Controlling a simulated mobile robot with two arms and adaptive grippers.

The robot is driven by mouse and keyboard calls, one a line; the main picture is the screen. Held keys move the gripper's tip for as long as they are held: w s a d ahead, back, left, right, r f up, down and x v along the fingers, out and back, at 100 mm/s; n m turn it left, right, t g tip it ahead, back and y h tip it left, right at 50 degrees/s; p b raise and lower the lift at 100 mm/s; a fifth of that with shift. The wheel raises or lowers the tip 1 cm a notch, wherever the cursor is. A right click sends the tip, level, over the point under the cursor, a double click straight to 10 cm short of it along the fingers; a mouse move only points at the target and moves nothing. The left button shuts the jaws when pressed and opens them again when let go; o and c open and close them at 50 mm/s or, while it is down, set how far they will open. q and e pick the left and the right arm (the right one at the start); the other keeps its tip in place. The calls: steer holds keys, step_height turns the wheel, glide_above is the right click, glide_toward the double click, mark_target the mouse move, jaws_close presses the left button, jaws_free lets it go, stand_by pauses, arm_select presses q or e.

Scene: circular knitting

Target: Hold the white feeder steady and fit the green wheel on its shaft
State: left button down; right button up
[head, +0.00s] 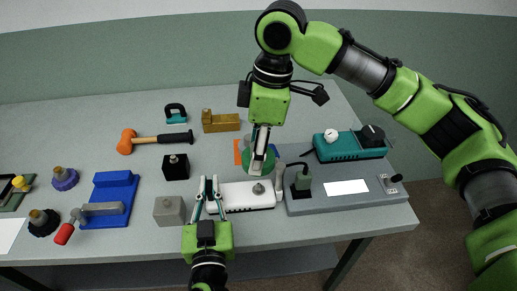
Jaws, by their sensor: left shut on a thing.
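The white feeder (239,197) lies flat on the table near the front edge. A grey round shaft (258,189) stands on its top toward the right end. My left gripper (209,185) reaches in from the front and is shut on the feeder's left end. The green wheel (259,166) is above and just behind the shaft, tilted and apart from it as far as I can see. My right gripper (261,147) points down from above and is shut on the wheel; its fingers hide part of the wheel.
A grey base plate (326,202) with a green plug stands close on the feeder's right, a teal device (345,152) behind it. A grey block (169,211) and black block (176,167) are left. An orange mallet (127,142) and brass block (220,123) lie behind.

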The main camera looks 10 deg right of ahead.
steer(key=shift+f, duration=0.15)
steer(key=shift+f, duration=2.75)
steer(key=shift+f, duration=1.7)
steer(key=o, duration=1.2)
steer(key=r, duration=0.4)
steer(key=d+r, duration=0.1)
steer(key=r, duration=0.7)
steer(key=shift+s+d, duration=0.1)
steer(key=shift+d, duration=0.3)
